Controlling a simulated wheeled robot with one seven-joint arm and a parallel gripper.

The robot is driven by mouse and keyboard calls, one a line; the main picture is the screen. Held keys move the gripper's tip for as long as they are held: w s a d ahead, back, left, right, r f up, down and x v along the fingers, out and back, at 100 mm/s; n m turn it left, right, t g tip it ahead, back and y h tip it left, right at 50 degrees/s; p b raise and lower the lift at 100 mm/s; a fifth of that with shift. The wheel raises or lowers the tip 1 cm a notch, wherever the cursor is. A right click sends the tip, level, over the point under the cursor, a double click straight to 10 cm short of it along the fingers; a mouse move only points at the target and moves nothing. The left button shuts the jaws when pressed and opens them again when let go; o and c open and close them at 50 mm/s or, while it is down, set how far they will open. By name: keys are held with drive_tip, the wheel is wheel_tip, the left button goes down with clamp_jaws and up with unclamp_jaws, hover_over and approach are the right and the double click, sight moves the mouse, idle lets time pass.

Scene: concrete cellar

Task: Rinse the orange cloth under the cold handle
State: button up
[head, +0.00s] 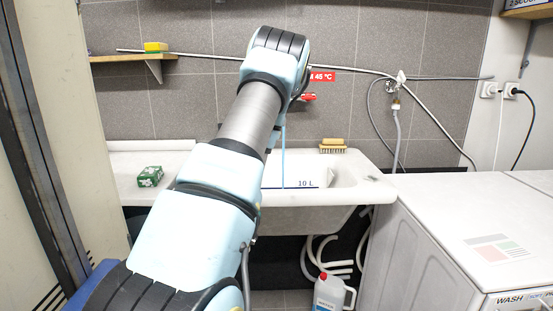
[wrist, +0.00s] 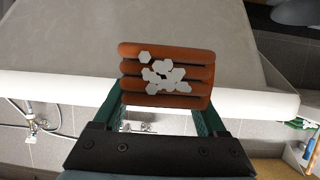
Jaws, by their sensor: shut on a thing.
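The orange cloth (wrist: 190,68) is a folded, ribbed bundle with several white hexagonal patches on its face. It sits between the green fingers of my gripper (wrist: 160,104), which is shut on it, in the wrist view. In the head view my arm reaches over the sink (head: 350,180) and hides the gripper and cloth. A red handle (head: 308,97) shows on the wall just right of my arm, below a red sign (head: 322,77) reading 45 °C. I cannot make out the cold handle or the spout; my arm covers that part of the wall.
A scrub brush (head: 333,146) lies on the sink's back rim. A green box (head: 150,176) stands on the left ledge. A shelf (head: 135,57) holds a yellow sponge (head: 155,46). A white washing machine (head: 480,230) stands right, and a jug (head: 331,292) stands below the sink.

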drive_tip(key=shift+a, duration=0.35)
drive_tip(key=shift+d, duration=0.2)
drive_tip(key=shift+d+b, duration=0.3)
drive_tip(key=shift+d, duration=0.1)
drive_tip(key=shift+a, duration=0.1)
drive_tip(key=shift+a, duration=0.5)
drive_tip(key=shift+d, duration=0.15)
drive_tip(key=shift+d+b, duration=0.4)
drive_tip(key=shift+d, duration=0.05)
drive_tip(key=shift+a, duration=0.15)
drive_tip(key=shift+a, duration=0.45)
